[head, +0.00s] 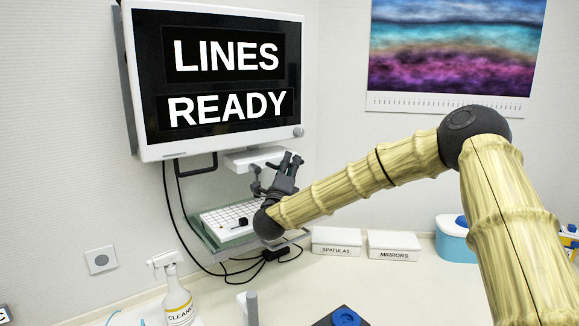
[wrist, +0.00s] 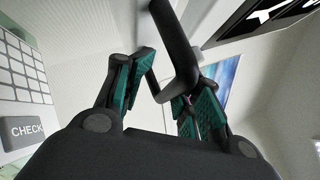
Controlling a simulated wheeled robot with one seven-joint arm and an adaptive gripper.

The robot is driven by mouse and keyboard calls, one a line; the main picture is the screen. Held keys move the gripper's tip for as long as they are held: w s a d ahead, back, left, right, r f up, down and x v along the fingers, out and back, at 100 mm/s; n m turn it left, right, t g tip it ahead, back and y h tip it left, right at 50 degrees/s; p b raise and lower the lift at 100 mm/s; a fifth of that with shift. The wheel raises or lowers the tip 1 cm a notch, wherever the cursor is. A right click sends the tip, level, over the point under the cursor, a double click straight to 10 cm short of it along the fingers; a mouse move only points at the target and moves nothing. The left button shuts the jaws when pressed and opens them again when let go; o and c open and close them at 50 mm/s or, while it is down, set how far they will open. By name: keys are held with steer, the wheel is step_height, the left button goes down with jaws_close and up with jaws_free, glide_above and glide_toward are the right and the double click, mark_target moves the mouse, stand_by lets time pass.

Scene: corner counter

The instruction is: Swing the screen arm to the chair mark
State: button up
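The screen (head: 218,80) is a white-framed monitor reading "LINES READY", high at the left in the head view. A dark loop handle (head: 196,169) hangs below its lower edge. My gripper (head: 287,160) is below the screen's right part, above the keyboard, fingers pointing up. In the wrist view its green-padded fingers (wrist: 174,72) are apart, and a dark curved bar (wrist: 178,45) that looks like the handle shows between and beyond the fingertips. I cannot tell whether it touches them. The arm behind the screen is mostly hidden. I cannot make out a chair mark.
A white keyboard (head: 228,217) sits on a glass shelf (head: 205,240) with cables hanging around it. Boxes marked spatulas (head: 336,248) and mirrors (head: 394,252) stand on the counter. A cleaner bottle (head: 178,300) stands front left. A poster (head: 450,45) hangs at right.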

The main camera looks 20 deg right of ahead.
steer(key=b+v, duration=0.8)
steer(key=v, duration=0.4)
steer(key=shift+a, duration=0.2)
stand_by(1.0)
steer(key=shift+w, duration=0.15)
steer(key=shift+b, duration=0.8)
steer(key=v, duration=1.2)
steer(key=shift+w+a, duration=0.2)
steer(key=shift+s+d, duration=0.15)
steer(key=shift+d, duration=0.05)
stand_by(0.4)
